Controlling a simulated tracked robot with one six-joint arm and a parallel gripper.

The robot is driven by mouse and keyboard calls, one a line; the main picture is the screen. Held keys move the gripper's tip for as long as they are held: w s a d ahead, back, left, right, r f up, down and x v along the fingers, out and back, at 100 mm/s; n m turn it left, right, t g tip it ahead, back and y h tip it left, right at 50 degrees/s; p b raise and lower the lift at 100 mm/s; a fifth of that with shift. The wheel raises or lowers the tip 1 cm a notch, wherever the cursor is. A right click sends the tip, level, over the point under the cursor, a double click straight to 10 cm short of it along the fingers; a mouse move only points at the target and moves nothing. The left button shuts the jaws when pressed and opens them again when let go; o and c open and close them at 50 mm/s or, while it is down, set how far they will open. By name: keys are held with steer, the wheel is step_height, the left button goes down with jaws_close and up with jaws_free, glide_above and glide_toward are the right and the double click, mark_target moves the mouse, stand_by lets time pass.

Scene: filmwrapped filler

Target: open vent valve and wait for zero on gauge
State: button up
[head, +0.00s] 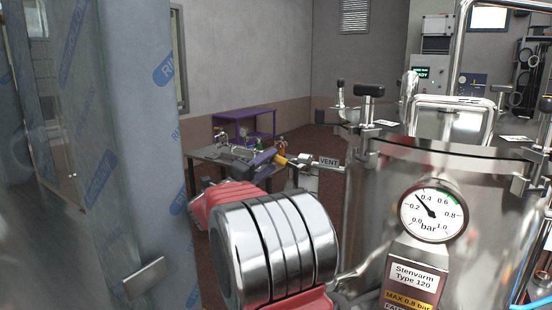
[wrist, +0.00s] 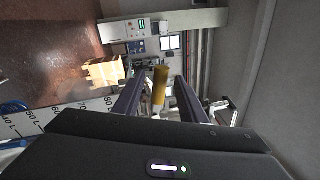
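The round gauge (head: 433,215) on the steel tank (head: 385,180) has its needle between 0.2 and 0.4 bar, nearer 0.4. The VENT tag (head: 328,161) sits on a pipe at the tank's left side. A yellow valve handle (head: 281,160) is at the outer end of this pipe. My gripper (head: 265,157) is at the handle, to its left. In the wrist view the yellow handle (wrist: 159,86) lies between the two dark fingers of my gripper (wrist: 160,98), with a gap on either side. The handle's contact with the valve body is too small to make out.
A film-wrapped column (head: 110,130) stands close on the left. Clamp knobs (head: 369,91) and a metal loop handle (head: 452,105) rise from the tank lid. A workbench (head: 235,155) with small fittings stands behind my gripper, with a purple table (head: 245,113) farther back.

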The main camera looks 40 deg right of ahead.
steer(key=v, duration=0.6)
steer(key=shift+a, duration=0.3)
steer(key=shift+s+f, duration=0.1)
steer(key=shift+c, duration=0.7)
